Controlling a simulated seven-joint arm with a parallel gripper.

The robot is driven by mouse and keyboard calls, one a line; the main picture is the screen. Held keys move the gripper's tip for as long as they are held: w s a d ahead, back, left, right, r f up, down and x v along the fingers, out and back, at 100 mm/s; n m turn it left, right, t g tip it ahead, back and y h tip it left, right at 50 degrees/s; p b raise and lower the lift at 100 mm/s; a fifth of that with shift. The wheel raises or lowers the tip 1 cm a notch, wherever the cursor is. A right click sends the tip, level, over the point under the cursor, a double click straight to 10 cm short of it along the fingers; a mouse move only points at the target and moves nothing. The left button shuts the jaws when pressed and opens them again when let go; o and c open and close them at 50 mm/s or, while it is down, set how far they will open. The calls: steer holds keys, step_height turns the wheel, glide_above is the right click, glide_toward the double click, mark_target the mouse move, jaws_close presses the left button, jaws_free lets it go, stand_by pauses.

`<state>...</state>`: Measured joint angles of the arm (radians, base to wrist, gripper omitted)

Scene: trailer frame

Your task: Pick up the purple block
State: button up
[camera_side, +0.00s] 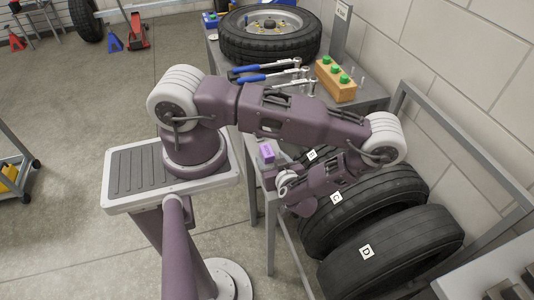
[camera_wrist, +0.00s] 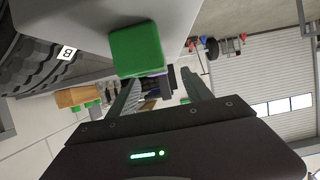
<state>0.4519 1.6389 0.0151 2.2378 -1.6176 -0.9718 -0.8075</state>
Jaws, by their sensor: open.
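The purple block (camera_side: 266,153) is a small block in the side view, near the front corner of the grey table. My gripper (camera_side: 270,178) is low at that corner, just below the block in the picture, and looks apart from it. In the wrist view my gripper (camera_wrist: 160,92) has its two fingers spread with nothing clearly held between them. A green block (camera_wrist: 137,50) sits close beyond the left finger there.
The table carries a tyre (camera_side: 270,35), blue-handled tools (camera_side: 265,73) and a wooden block with green knobs (camera_side: 336,82). Tyres on a rack (camera_side: 390,255) fill the space beside my forearm. A block wall (camera_side: 460,100) stands at the right.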

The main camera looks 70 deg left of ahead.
mark_target(268, 152)
steer(key=x, duration=0.5)
steer(key=shift+w+a, duration=0.2)
steer(key=shift+a, duration=0.05)
jaws_close()
steer(key=shift+r, duration=0.1)
